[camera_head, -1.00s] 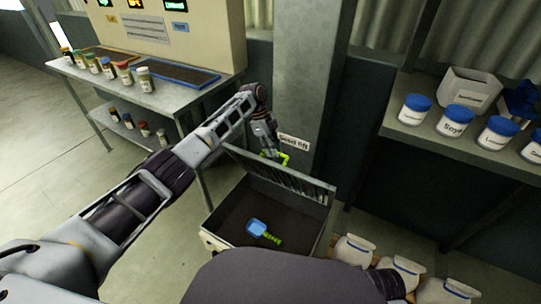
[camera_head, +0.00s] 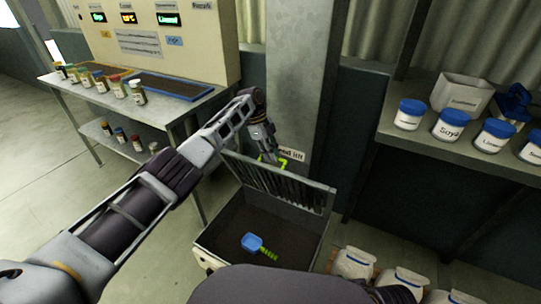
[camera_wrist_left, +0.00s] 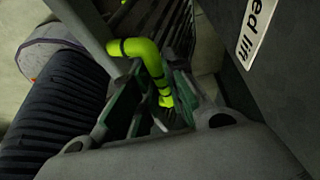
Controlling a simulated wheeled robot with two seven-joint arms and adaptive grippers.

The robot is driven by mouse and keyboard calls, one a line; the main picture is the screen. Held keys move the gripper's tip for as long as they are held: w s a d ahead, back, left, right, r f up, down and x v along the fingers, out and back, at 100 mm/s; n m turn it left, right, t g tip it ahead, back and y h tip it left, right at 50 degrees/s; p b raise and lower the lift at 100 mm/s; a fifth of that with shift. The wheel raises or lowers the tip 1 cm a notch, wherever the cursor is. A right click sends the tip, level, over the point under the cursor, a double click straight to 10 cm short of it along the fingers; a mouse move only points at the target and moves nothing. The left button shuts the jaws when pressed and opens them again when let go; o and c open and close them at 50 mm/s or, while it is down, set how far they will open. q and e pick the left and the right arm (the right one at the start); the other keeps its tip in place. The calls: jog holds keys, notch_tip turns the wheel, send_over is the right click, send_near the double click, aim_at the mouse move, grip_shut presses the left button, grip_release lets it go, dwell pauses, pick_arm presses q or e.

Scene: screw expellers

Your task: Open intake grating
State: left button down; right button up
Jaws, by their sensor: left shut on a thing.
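The intake grating (camera_head: 275,187) is a dark barred lid, raised steeply at the back of an open metal bin (camera_head: 207,250). A bright green handle (camera_head: 284,165) is on its far side, and the handle also shows in the left wrist view (camera_wrist_left: 146,50). My left gripper (camera_head: 270,159) reaches over from behind the grating, and its fingers (camera_wrist_left: 158,112) are shut on the handle. The gripper partly hides the handle. My right gripper is not in view.
A blue scoop (camera_head: 252,242) with a green handle lies in the bin. A grey pillar (camera_head: 298,80) with a label stands close behind the gripper. A shelf with jars (camera_head: 449,124) is at right, white sacks (camera_head: 354,263) below. A table with small jars (camera_head: 137,92) is at left.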

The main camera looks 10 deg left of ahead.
pick_arm(q)
jog(key=shift+s+f, duration=0.1)
jog(key=shift+f, duration=0.35)
jog(key=c, duration=1.7)
grip_release()
jog(key=shift+o, duration=1.2)
jog(key=shift+w, duration=0.25)
jog(key=shift+s+r, duration=0.1)
jog(key=shift+r, duration=0.1)
jog(key=v, duration=1.1)
jog(key=shift+r, duration=0.35)
jog(key=shift+a, duration=0.15)
